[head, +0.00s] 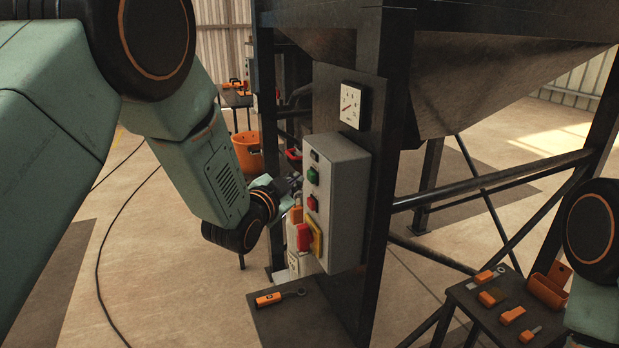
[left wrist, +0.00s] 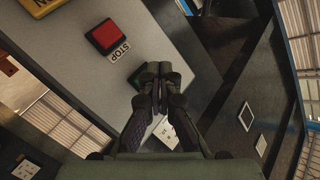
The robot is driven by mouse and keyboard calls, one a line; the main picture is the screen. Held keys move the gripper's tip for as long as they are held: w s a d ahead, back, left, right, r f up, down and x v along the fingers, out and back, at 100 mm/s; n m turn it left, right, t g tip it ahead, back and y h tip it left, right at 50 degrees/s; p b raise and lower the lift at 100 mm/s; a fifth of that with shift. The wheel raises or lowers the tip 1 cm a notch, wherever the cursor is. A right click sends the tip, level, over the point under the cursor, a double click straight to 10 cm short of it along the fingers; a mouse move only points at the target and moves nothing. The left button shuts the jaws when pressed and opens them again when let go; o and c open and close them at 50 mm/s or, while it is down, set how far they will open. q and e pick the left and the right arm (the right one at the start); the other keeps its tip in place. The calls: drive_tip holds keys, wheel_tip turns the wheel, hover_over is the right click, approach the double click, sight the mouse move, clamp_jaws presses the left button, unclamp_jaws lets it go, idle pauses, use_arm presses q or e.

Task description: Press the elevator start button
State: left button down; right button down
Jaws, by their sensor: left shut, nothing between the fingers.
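A grey control box (head: 345,215) is fixed to a dark steel post. On its face are a green button (head: 312,176), a red button (head: 312,203) below it, and a red handle (head: 304,237) on a yellow plate. In the left wrist view the red button (left wrist: 106,36) has a STOP label. The green button (left wrist: 136,76) is partly hidden behind my left gripper (left wrist: 153,70). My left gripper is shut and empty, its tips over the green button; I cannot tell if they touch. In the head view it (head: 294,182) is just left of the box face. My right gripper is out of view.
An orange bucket (head: 247,150) stands behind. A tool table (head: 505,310) is at lower right. Open floor lies to the left, with a cable across it.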

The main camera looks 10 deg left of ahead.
use_arm(q)
drive_tip(key=shift+a, duration=0.1)
idle(0.3)
drive_tip(key=shift+w, duration=0.1)
drive_tip(key=shift+w+d, duration=0.4)
drive_tip(key=shift+d, duration=0.4)
idle(1.2)
drive_tip(key=shift+a, duration=0.1)
drive_tip(key=shift+s+a, duration=0.5)
drive_tip(key=shift+a, duration=0.2)
drive_tip(key=shift+s+a, duration=0.7)
drive_tip(key=shift+a, duration=0.3)
drive_tip(key=shift+s+a, duration=0.7)
drive_tip(key=shift+a, duration=0.3)
